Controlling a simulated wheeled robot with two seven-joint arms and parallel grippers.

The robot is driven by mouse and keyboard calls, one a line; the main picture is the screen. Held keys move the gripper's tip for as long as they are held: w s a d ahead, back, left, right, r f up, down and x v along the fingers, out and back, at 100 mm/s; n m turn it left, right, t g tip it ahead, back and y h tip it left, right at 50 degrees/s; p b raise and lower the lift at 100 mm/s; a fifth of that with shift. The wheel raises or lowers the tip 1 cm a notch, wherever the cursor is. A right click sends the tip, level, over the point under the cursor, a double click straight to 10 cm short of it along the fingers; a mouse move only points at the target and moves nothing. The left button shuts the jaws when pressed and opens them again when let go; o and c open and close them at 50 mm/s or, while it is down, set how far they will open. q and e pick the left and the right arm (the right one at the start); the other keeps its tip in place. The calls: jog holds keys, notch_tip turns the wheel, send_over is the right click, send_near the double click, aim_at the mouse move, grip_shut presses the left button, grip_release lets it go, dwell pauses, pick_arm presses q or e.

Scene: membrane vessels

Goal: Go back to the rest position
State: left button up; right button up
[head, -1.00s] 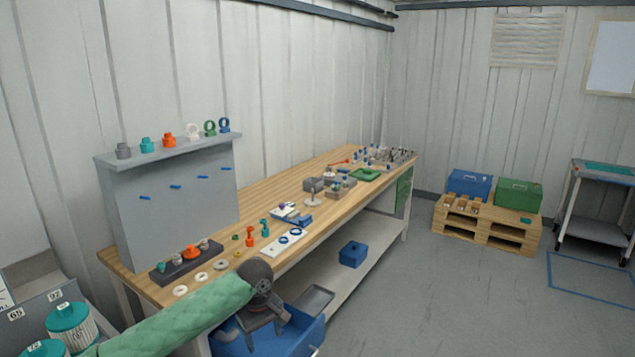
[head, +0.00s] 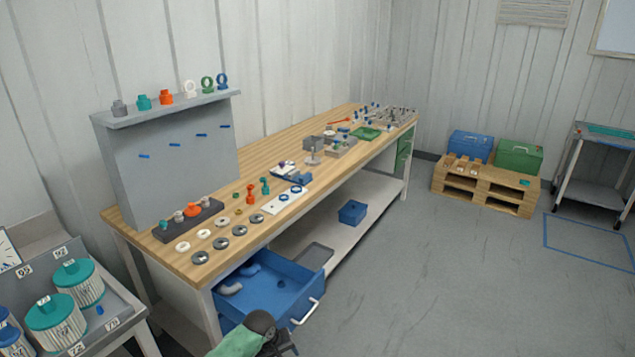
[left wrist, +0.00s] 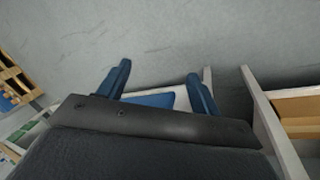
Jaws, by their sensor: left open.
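My left gripper (head: 280,346) is low at the bottom edge of the head view, in front of the open blue drawer (head: 290,295). Its green-sleeved arm is mostly cut off by the frame. In the left wrist view its two blue fingers (left wrist: 158,76) stand wide apart with nothing between them. Grey floor (left wrist: 170,40) and part of a blue thing show beyond them. My right gripper is not in view.
The wooden workbench (head: 232,212) carries rings, fittings and a grey panel (head: 180,160). Teal-lidded vessels (head: 78,282) stand on a cart at lower left. A pallet (head: 482,192) holds two boxes. The floor (head: 420,290) at right is clear.

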pick_arm(q)
jog(key=s+a+f+m, duration=0.1)
jog(key=s+a+f, duration=0.1)
jog(key=s+f, duration=0.75)
jog(key=s+a+f+m, duration=0.2)
jog(key=s+f, duration=0.5)
jog(key=f, duration=0.6)
jog(key=s+a+f+m, duration=0.1)
jog(key=s+f, duration=0.3)
jog(key=s, duration=0.4)
jog(key=s+a+f+m+y, duration=0.1)
jog(key=s+a+f, duration=0.1)
jog(key=s+f, duration=0.3)
jog(key=s+a+f+m+y, duration=0.1)
jog(key=s+f, duration=0.4)
jog(key=s, duration=0.7)
jog(key=shift+a+b, duration=0.4)
jog(key=shift+a, duration=0.1)
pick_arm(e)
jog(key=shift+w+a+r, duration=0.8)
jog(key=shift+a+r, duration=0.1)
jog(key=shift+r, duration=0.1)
pick_arm(q)
jog(key=shift+f, duration=0.1)
